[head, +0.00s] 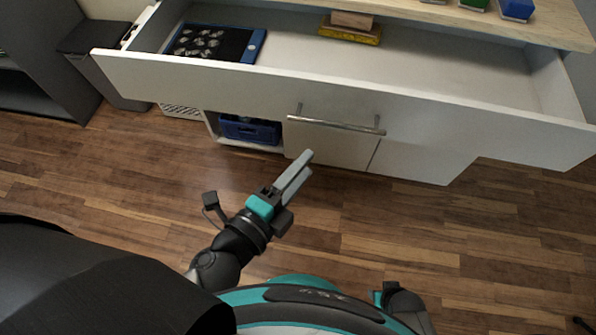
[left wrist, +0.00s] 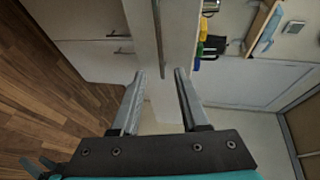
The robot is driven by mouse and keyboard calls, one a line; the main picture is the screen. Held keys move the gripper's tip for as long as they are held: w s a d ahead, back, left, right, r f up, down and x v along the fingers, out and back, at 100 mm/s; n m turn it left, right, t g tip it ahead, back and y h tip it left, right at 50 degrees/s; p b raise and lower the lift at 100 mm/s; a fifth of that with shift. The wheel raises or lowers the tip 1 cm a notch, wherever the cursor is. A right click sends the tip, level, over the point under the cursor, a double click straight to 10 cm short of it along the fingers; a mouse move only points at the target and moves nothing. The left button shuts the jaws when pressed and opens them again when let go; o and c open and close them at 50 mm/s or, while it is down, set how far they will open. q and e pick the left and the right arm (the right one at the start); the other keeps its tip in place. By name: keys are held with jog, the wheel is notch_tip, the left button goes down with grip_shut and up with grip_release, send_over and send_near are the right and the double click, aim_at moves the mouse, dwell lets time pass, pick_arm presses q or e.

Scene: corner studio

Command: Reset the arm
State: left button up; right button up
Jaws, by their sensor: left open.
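My left gripper (head: 304,163) is in front of the white cabinet, over the wood floor in the head view. It points up and to the right, toward the drawer handle (head: 340,124). In the left wrist view its two fingers (left wrist: 160,74) are apart with nothing held between them. The white drawer front (head: 230,94) lies beyond the fingertips, and they look clear of the handle. My right gripper does not show in either view.
The wide drawer is pulled open. It holds a blue-edged tray-like item (head: 258,44) with pale round shapes and a yellow block (head: 350,37). A blue crate (head: 250,131) sits in the low shelf. Coloured blocks (head: 516,9) stand on the wooden top. The floor is mostly clear.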

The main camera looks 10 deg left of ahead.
pick_arm(q)
jog(key=shift+s+a+r, duration=0.1)
jog(key=shift+s+a, duration=0.1)
jog(key=shift+s, duration=0.2)
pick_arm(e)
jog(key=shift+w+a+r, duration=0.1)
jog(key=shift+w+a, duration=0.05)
